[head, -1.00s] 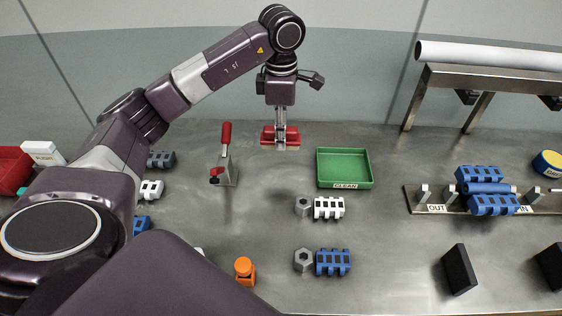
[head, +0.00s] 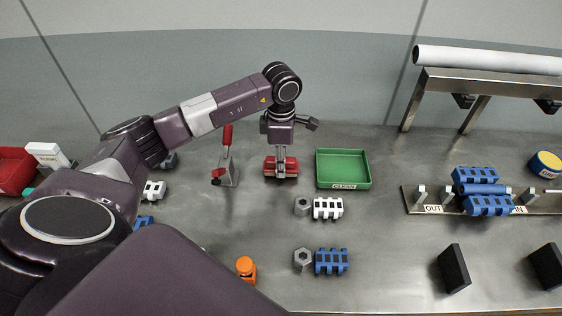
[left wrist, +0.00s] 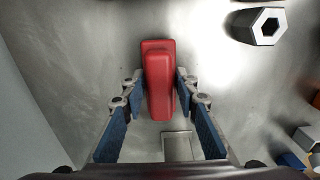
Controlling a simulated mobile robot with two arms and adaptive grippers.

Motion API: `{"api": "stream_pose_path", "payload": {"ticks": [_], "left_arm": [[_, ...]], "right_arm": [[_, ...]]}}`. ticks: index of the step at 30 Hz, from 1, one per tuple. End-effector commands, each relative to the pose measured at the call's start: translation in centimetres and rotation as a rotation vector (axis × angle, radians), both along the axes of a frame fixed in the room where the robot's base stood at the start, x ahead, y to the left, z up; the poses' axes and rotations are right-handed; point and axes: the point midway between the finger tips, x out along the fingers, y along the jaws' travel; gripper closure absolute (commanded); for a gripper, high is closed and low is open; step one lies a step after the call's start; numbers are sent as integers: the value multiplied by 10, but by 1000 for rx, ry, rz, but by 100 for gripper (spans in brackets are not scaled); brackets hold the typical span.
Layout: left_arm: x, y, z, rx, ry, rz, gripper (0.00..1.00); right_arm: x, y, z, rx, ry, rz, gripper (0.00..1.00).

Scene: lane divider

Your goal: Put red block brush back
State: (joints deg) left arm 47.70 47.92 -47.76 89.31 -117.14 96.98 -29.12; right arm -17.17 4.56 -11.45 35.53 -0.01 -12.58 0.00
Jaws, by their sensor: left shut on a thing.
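The red block brush (head: 281,168) is between the fingers of my left gripper (head: 281,158), just left of the green tray. In the left wrist view the brush (left wrist: 158,80) stands lengthwise between the two blue-padded fingers, and the gripper (left wrist: 158,95) is shut on it. A small flat grey plate (left wrist: 181,147) shows on the table near the bottom of that view. The brush's underside is hidden, and I cannot tell whether it touches the table. My right gripper is not in view.
A red-handled clamp (head: 226,165) stands close left of the brush. The green tray (head: 343,185) marked CLEAN is close right. Hex nuts (head: 303,206), a white block (head: 328,208) and a blue block (head: 332,262) lie in front. A metal shelf (head: 487,78) stands back right.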

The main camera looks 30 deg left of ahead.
Motion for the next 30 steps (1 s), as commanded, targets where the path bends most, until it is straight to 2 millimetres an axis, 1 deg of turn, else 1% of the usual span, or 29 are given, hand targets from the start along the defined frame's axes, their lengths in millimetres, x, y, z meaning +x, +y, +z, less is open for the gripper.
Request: {"api": "stream_pose_path", "payload": {"ticks": [4, 5, 9, 17, 21, 22, 27, 30], "left_arm": [[0, 0, -6, 0, 0, 0, 95], [0, 0, -6, 0, 0, 0, 71], [0, 0, -4, 0, 0, 1, 56], [0, 0, -4, 0, 0, 1, 55], [0, 0, -1, -2, 1, 1, 55], [0, 0, 0, -2, -1, 1, 55], [2, 1, 27, 1, -6, 1, 55], [2, 0, 42, 1, -4, 0, 55]], "right_arm": [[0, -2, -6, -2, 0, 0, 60], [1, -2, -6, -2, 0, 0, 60], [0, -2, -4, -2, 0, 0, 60], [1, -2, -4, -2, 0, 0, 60], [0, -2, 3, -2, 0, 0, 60], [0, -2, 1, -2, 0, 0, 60], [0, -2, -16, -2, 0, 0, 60], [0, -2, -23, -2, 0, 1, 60]]}}
